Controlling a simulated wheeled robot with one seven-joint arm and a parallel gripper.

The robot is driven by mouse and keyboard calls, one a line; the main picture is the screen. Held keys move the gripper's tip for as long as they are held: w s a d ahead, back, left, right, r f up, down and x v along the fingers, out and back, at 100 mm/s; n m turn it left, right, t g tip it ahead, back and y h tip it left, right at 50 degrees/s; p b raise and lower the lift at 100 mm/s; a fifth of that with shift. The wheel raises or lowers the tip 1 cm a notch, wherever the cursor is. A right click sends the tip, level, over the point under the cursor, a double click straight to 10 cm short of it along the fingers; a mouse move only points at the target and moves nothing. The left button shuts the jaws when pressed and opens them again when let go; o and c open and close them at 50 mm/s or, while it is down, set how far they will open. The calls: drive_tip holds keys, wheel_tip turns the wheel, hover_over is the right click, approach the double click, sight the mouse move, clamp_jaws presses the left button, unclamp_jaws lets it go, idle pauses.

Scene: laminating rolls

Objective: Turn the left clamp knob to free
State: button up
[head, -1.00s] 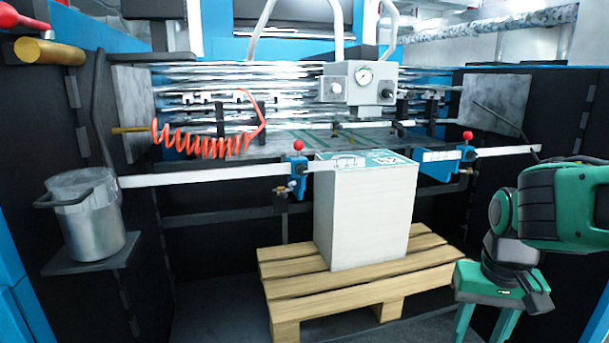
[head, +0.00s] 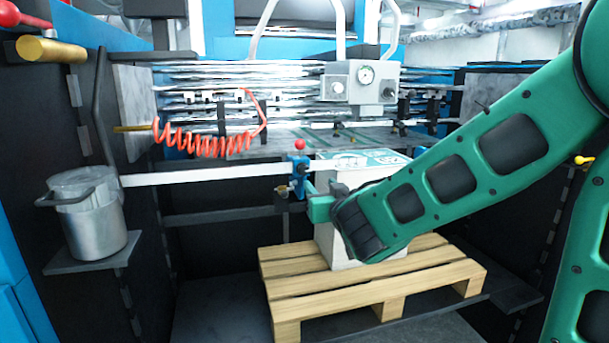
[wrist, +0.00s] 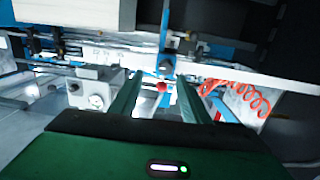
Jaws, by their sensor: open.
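The left clamp (head: 299,180) is a blue block on the white bar, topped by a red ball knob (head: 300,145). The red ball (wrist: 162,87) and the blue clamp (wrist: 166,62) appear in line between the fingers. My arm hides the right clamp in the head view.
A white paper stack (head: 330,238) on a wooden pallet (head: 330,290) stands below my gripper, partly behind my arm. A coiled orange hose (head: 205,145) hangs behind the bar. A metal pot (head: 88,220) sits at the left. A grey gauge box (head: 350,85) is behind.

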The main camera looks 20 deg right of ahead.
sight(305, 170)
drive_tip(key=w, duration=0.7)
drive_tip(key=w+a, duration=0.1)
drive_tip(key=w, duration=0.3)
drive_tip(key=shift+a+r, duration=0.1)
drive_tip(key=shift+r, duration=0.25)
drive_tip(key=shift+c, duration=0.6)
drive_tip(key=c, duration=0.9)
